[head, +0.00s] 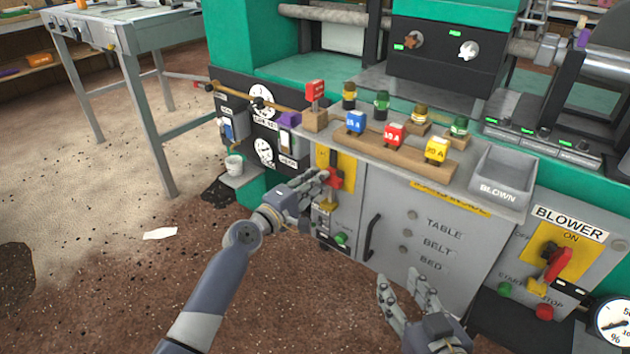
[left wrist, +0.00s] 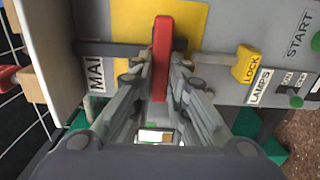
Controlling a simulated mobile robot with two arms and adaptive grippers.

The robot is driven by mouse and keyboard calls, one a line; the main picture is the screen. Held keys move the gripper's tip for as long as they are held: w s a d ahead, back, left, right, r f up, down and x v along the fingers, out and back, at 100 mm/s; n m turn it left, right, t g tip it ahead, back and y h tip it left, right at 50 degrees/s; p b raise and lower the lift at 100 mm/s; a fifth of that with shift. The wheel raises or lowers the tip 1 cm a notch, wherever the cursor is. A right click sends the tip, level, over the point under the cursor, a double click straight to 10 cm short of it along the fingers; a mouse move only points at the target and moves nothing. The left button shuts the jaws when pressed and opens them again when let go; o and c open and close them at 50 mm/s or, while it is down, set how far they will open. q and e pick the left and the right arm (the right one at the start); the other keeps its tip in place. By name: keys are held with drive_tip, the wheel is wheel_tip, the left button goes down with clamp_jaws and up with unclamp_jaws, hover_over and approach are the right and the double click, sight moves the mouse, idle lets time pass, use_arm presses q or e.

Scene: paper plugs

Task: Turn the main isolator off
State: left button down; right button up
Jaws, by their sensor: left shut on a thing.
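The main isolator has a red handle (head: 335,181) on a yellow plate (head: 346,162), on the left front face of the grey cabinet. My left gripper (head: 322,180) is shut on the red handle. In the left wrist view the red handle (left wrist: 162,55) stands between the fingers, in front of the yellow plate (left wrist: 128,32). A label reading "MAI" (left wrist: 96,75) is partly cut off beside the plate. A yellow lock tag (left wrist: 247,64) is on the other side. My right gripper (head: 408,300) is open and empty in front of the cabinet.
Colored fuse plugs, including a blue one (head: 356,122), stand on the cabinet top beside a grey "BLOWN" bin (head: 497,188). A cabinet door handle (head: 371,237) sticks out between my grippers. A similar blower switch (head: 556,262) is at the right.

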use_arm(q)
drive_tip(key=c, duration=1.6)
unclamp_jaws()
drive_tip(key=shift+o, duration=0.2)
drive_tip(key=shift+s+a, duration=0.1)
drive_tip(key=v, duration=1.1)
drive_tip(key=shift+s+a, duration=0.2)
drive_tip(key=shift+s, duration=0.1)
drive_tip(key=shift+s+f, duration=0.1)
